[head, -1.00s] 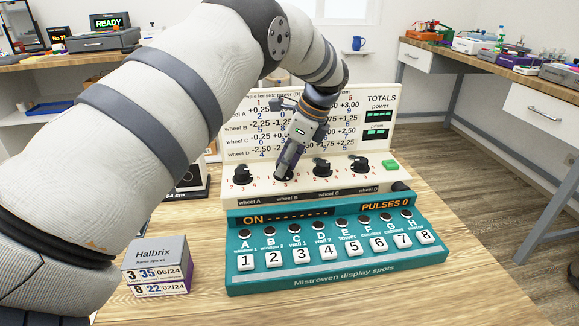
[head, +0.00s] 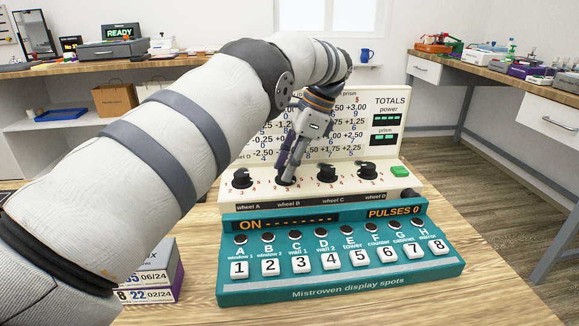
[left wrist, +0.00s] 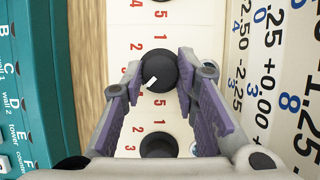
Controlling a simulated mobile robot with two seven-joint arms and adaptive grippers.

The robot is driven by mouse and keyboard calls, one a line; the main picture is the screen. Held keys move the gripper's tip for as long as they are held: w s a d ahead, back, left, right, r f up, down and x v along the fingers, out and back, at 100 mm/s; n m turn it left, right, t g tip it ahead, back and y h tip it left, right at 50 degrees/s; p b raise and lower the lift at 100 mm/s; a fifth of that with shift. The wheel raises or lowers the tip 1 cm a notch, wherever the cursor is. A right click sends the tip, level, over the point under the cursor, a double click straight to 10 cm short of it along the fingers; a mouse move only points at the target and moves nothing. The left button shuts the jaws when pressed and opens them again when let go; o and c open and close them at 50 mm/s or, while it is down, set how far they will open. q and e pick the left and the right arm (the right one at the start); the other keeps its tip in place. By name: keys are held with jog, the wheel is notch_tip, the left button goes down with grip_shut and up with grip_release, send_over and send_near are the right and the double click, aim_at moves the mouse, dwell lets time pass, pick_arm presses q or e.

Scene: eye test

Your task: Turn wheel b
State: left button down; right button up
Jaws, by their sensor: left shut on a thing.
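Wheel b (head: 285,182) is a black knob on the cream panel (head: 226,194), second from the left above the "wheel B" label. My left gripper (head: 289,172) reaches down onto it and mostly hides it in the head view. In the left wrist view, the purple-padded fingers of the left gripper (left wrist: 161,76) are shut on wheel b (left wrist: 160,66), one on each side. A white pointer mark on the knob points to the lower left there. The number it points at is not clear. My right gripper is not in view.
Wheel A (head: 242,178) stands left of wheel b; wheel C (head: 327,172) and wheel D (head: 368,169) stand right. A lens board (head: 392,147) rises behind. The teal unit (head: 340,285) in front reads "ON" and "PULSES 0". A Halbrix box (head: 162,275) is partly behind my arm.

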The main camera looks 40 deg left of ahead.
pick_arm(q)
jog(key=shift+f, duration=0.1)
jog(key=c, duration=1.2)
grip_release()
jog(key=shift+c, duration=0.2)
